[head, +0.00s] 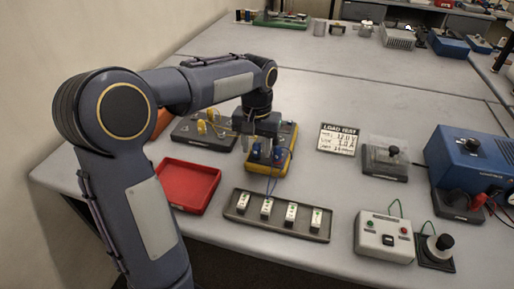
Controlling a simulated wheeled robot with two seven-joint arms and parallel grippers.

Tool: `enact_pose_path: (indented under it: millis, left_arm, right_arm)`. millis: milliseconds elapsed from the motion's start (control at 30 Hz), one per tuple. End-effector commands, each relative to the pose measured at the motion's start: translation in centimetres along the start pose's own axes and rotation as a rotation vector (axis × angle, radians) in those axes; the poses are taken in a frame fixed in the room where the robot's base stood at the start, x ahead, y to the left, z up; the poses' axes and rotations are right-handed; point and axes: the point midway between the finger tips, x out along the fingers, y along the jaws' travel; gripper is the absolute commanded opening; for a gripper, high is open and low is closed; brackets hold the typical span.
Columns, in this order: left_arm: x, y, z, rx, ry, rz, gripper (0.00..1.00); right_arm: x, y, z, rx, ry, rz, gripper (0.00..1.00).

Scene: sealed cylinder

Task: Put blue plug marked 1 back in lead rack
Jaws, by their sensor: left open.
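Two blue plugs stand on a yellow-edged meter (284,160), a left blue plug (256,149) and a right blue plug (278,155). Blue leads hang down from them over the meter's front. The number marks are too small to read. My left gripper (263,142) points down right above the plugs, open, with its fingers close to them. I cannot tell whether they touch. A dark board with yellow plugs (203,129) lies left of the meter, partly behind my arm; I cannot tell if it is the lead rack. My right gripper is not in view.
A red tray (188,187) is at left. A grey tray (235,216) with several white blocks lies in front. A load test card (340,138), clear-covered box (385,157), blue power supply (470,160) and switch box (384,236) stand at right.

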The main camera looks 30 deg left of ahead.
Motion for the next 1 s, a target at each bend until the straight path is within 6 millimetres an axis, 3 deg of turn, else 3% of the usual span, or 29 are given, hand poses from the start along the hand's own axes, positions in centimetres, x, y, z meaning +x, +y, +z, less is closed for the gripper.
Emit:
enact_pose_path:
  millis: [767, 1000]
  left_arm:
    - [0.01, 0.0, -0.01, 0.0, 0.0, 0.0, 0.44]
    - [0.0, 0.0, -0.01, 0.0, 0.0, 0.0, 0.12]
  right_arm:
    - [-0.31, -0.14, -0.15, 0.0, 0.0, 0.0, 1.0]
    - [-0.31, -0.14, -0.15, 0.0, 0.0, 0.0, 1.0]
